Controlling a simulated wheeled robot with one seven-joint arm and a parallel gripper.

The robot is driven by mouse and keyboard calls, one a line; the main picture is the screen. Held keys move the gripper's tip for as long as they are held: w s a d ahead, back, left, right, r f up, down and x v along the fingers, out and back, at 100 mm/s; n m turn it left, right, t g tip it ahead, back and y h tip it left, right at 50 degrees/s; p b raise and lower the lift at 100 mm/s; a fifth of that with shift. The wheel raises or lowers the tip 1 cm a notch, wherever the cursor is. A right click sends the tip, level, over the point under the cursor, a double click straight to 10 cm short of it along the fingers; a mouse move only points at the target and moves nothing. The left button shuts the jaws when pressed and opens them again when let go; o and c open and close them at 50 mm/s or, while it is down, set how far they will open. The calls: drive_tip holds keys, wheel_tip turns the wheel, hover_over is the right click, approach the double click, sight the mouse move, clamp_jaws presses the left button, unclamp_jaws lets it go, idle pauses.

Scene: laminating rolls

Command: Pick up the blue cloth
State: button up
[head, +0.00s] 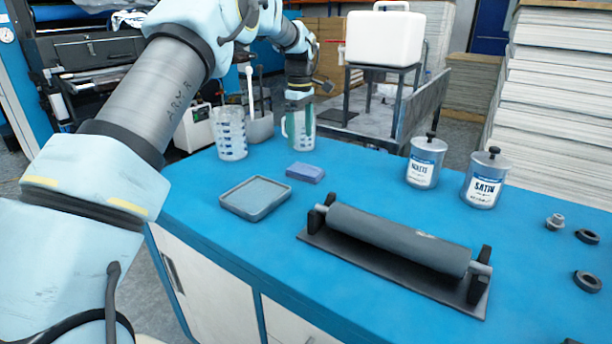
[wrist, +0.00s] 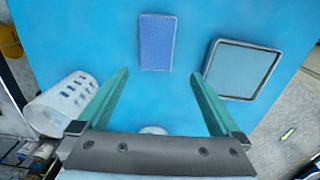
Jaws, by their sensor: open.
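The blue cloth (head: 305,172) is a small, flat, violet-blue rectangle lying on the blue bench top. It also shows in the wrist view (wrist: 157,42), upper centre, beyond the fingertips and roughly in line with the gap between them. My gripper (head: 300,144) is over the bench behind the cloth in the head view, with its green fingers pointing down. In the wrist view my gripper (wrist: 160,75) is open, its fingers wide apart, with only bench surface between the tips. It does not touch the cloth.
A shallow grey tray (head: 232,207) sits beside the cloth. A dark roller on a stand (head: 395,238), two labelled tins (head: 424,165) and several small rings are to the right. Bench between cloth and tins is clear.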

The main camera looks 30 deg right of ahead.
drive_tip(key=d, duration=0.1)
drive_tip(key=p, duration=0.1)
hover_over(305, 169)
drive_tip(key=f, duration=0.5)
drive_tip(key=shift+d+f, duration=0.15)
drive_tip(key=shift+d, duration=0.05)
drive_tip(key=shift+a+f+p, duration=0.15)
drive_tip(key=shift+f+p, duration=1.1)
drive_tip(key=shift+f, duration=1.6)
drive_tip(key=c, duration=1.3)
wheel_tip(305, 169, up, 10)
drive_tip(key=b, duration=0.3)
